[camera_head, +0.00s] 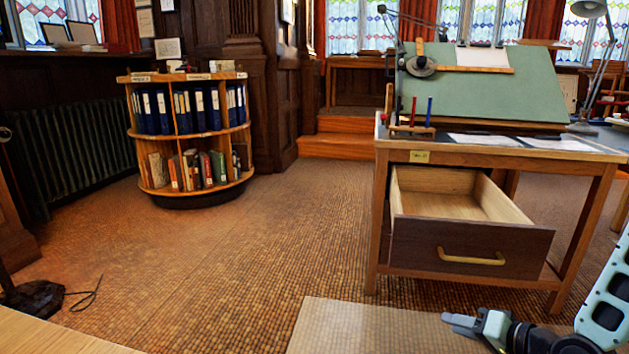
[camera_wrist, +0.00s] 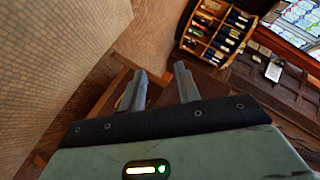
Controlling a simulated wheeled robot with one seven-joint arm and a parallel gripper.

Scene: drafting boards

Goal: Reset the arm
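My arm (camera_head: 605,300) enters at the lower right of the head view, low beside the drafting table. My gripper (camera_head: 455,322) points left, in front of and below the open drawer and apart from it. In the wrist view, my gripper (camera_wrist: 158,76) shows two grey fingers standing apart with nothing between them. It is open and empty. Both fingertips are in clear view there.
The drafting table (camera_head: 377,215) has its drawer (camera_head: 470,252) pulled out; the visible inside is empty. A tilted green board (camera_head: 480,88) stands on top. A round bookcase (camera_head: 190,135) stands left. The carpet (camera_head: 230,245) between is clear.

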